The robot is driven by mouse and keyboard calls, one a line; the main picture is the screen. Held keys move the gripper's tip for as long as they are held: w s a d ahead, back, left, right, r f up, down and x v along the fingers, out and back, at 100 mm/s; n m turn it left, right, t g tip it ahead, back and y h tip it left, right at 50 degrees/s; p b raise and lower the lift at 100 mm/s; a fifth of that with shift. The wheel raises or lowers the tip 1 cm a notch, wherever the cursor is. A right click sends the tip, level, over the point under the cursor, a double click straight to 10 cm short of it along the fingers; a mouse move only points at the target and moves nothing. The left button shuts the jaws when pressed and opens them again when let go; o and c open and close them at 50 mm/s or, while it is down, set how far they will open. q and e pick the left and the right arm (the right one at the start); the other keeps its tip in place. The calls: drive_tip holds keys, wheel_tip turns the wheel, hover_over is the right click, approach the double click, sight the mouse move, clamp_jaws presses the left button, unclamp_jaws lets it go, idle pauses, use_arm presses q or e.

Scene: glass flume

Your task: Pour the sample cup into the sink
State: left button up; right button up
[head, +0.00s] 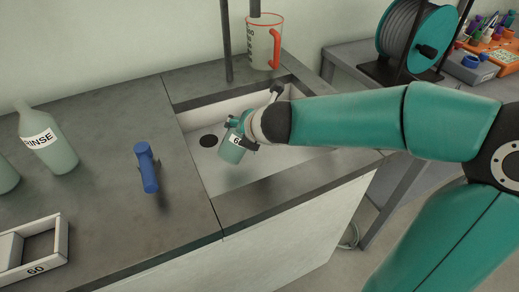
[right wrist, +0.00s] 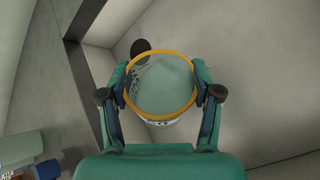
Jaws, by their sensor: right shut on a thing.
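The sample cup (head: 232,149) is pale green with a white label, partly covered, on which a 6 shows. My right gripper (head: 254,125) is shut on it and holds it tilted over the sink (head: 213,180). In the right wrist view the cup (right wrist: 160,88) has an orange-yellow rim and sits between both fingers (right wrist: 161,94). Its inside looks grey-green; I cannot tell how much liquid it holds. No stream shows. The dark round drain (head: 208,141) lies left of the cup and also shows in the wrist view (right wrist: 140,46). My left gripper is out of view.
A white jug (head: 261,44) with an orange handle stands behind the sink beside dark posts (head: 226,40). Left on the counter are a RINSE bottle (head: 49,146), a blue-handled item (head: 147,167) and a white tray (head: 57,243) marked 60. A cable reel (head: 414,38) stands at right.

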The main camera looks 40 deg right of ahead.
drive_tip(key=shift+d+f+m+y+p, duration=0.15)
drive_tip(key=shift+d+m+y+p, duration=0.2)
drive_tip(key=shift+p, duration=0.55)
drive_tip(key=shift+d+f+m+y+p, duration=0.1)
drive_tip(key=shift+f+m+y+p, duration=0.4)
drive_tip(key=shift+p, duration=0.75)
drive_tip(key=shift+d+f+m+y+p, duration=0.1)
drive_tip(key=shift+f+m+y+p, duration=0.1)
drive_tip(key=shift+y+p, duration=0.8)
idle(1.1)
drive_tip(key=shift+d+f+m+y+p, duration=0.35)
drive_tip(key=shift+f+y+p, duration=0.15)
drive_tip(key=shift+p, duration=1.2)
drive_tip(key=shift+s+d+f+m+y+p, duration=0.1)
drive_tip(key=shift+d+f+m+y+p, duration=0.45)
drive_tip(key=shift+p, duration=1.35)
